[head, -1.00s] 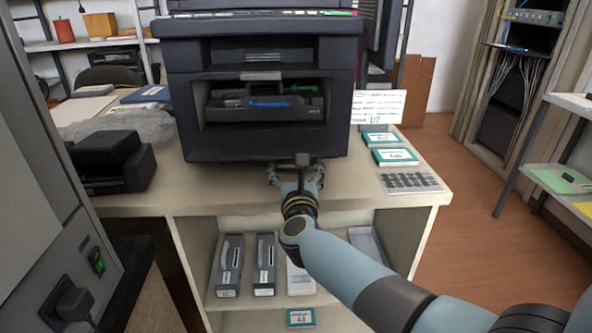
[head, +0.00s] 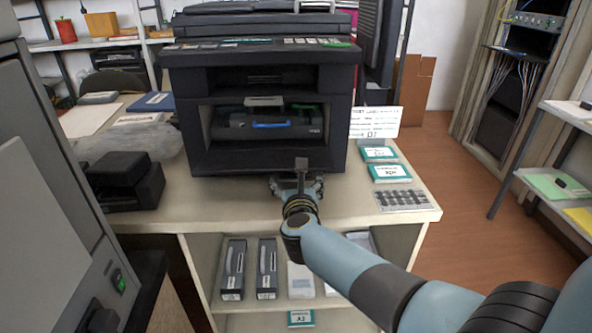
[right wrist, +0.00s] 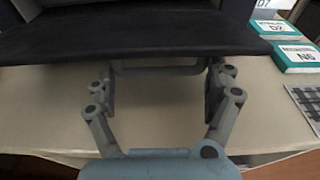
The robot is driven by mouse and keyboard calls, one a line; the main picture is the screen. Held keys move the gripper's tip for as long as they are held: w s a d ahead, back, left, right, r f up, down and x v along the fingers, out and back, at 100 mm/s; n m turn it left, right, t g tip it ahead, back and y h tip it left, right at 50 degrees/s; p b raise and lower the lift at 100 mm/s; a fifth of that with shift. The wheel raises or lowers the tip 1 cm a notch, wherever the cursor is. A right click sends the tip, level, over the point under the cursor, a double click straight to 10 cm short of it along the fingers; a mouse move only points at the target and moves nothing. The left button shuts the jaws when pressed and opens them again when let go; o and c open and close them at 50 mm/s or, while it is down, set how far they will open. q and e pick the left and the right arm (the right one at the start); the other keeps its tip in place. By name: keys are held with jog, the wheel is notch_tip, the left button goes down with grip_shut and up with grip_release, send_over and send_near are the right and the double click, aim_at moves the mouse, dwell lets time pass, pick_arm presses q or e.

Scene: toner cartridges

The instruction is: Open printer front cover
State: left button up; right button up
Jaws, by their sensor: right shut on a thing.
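The dark printer (head: 344,110) stands on the counter. Its front bay is exposed, with a dark cartridge with a blue handle (head: 270,125) inside. A dark panel, apparently the front cover (right wrist: 150,40), crosses the top of the right wrist view; how far it is open I cannot tell. My right gripper (head: 297,185) is at the printer's lower front edge. In the right wrist view its fingers (right wrist: 162,75) stand at both ends of a grey handle bar (right wrist: 160,69) under the panel, shut on it. The exact contact is partly hidden. My left gripper is out of view.
A black device (head: 130,182) stands at left. Cartridge boxes (head: 266,269) fill the shelf below. Bare counter (head: 235,200) shows in front.

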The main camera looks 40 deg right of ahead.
jog(key=shift+d+r+p, duration=0.15)
jog(key=shift+r+p, duration=0.25)
jog(key=shift+r, duration=0.55)
jog(key=o, duration=1.5)
jog(key=shift+d, duration=0.1)
jog(key=shift+f, duration=0.1)
jog(key=shift+s+a, duration=0.15)
jog(key=shift+a, duration=0.05)
jog(key=v, duration=1.1)
jog(key=shift+s+a+r, duration=0.2)
jog(key=shift+s+r, duration=0.05)
